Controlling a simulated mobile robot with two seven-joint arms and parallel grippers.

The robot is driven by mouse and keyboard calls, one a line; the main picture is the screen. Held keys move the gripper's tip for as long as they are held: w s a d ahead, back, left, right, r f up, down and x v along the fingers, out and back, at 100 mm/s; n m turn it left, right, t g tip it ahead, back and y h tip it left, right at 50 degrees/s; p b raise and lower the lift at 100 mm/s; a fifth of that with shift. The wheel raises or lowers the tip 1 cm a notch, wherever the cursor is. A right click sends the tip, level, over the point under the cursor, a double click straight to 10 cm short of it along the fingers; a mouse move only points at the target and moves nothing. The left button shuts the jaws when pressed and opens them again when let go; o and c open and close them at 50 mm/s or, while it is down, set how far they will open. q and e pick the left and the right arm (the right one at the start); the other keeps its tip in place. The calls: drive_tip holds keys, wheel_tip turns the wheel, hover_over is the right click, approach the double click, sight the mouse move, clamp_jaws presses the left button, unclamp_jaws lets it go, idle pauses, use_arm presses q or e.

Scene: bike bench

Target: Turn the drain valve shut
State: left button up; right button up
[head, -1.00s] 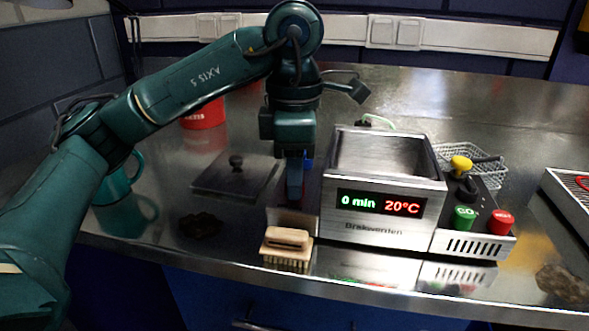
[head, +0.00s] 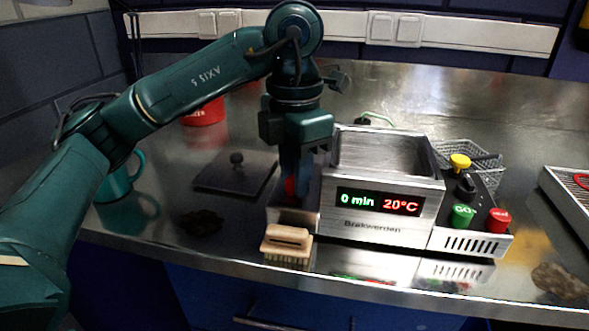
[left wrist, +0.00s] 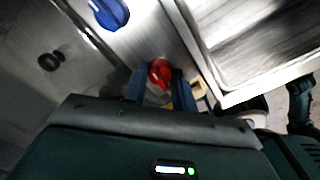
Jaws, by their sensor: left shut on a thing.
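A red valve knob (head: 290,187) sits on a steel part at the left side of the steel bath unit (head: 388,230). It also shows in the left wrist view (left wrist: 160,73). My left gripper (head: 297,185) points down at it and is shut on it, with a finger on each side. A blue knob (left wrist: 110,13) is beyond it in the left wrist view and hidden in the head view. No label on either knob is readable. The unit's display reads 0 min and 20°C. My right gripper is not in view.
A flat lid with a black knob (head: 236,170) lies to the left. A wire basket (head: 485,160) and a control box with green and red buttons (head: 470,245) are at the right.

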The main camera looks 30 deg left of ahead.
use_arm(q)
drive_tip(key=o, duration=1)
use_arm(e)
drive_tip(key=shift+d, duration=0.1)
use_arm(q)
drive_tip(key=shift+r, duration=0.3)
wheel_tip(320, 180, up, 13)
drive_tip(key=p, duration=0.4)
drive_tip(key=shift+f, duration=0.2)
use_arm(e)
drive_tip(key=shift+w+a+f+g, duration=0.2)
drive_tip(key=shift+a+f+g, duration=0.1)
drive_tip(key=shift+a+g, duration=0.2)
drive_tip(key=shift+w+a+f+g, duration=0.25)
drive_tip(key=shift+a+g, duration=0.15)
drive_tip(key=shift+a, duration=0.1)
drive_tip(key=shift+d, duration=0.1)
